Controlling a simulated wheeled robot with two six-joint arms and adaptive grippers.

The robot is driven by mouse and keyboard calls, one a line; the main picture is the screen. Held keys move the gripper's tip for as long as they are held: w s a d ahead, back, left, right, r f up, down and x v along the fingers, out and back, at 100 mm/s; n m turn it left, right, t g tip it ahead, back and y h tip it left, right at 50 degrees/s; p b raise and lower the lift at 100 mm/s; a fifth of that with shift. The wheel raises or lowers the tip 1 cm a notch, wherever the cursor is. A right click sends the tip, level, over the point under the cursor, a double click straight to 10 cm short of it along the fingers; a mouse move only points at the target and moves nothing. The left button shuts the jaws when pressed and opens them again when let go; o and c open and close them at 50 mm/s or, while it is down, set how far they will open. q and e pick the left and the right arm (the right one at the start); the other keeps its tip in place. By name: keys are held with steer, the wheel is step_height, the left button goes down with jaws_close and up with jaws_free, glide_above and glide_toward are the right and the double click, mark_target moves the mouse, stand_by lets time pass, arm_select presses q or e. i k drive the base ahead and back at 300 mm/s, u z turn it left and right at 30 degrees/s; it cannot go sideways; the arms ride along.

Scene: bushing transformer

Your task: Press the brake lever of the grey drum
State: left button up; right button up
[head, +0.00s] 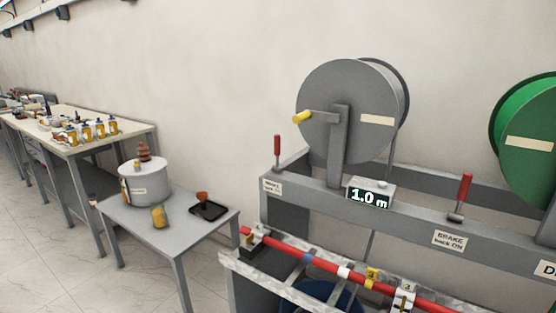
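The grey drum (345,110) stands upright on a grey stand. It has a crank with a yellow handle (302,117) and a blank pale label on its face. A red-handled lever (277,150) stands upright on the frame just left of the grey drum, above a small white label. A second red-handled lever (463,190) leans slightly right, between the grey drum and the green drum (528,140), above a label reading "BRAKE back ON" (450,240). Neither of my grippers is in view.
A display reading 1.0 m (369,198) sits on the frame's beam below the grey drum. A red cable (325,267) with coloured bands runs along a trough in front. A small table (180,230) holds a grey canister (147,186). A long workbench stands at far left.

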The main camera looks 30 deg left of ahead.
mark_target(276, 168)
steer(key=u, duration=0.55)
steer(key=k, duration=0.65)
steer(key=u, duration=1.15)
steer(key=i, duration=2)
steer(key=z, duration=1.25)
steer(key=i, duration=0.55)
steer(key=z, duration=0.45)
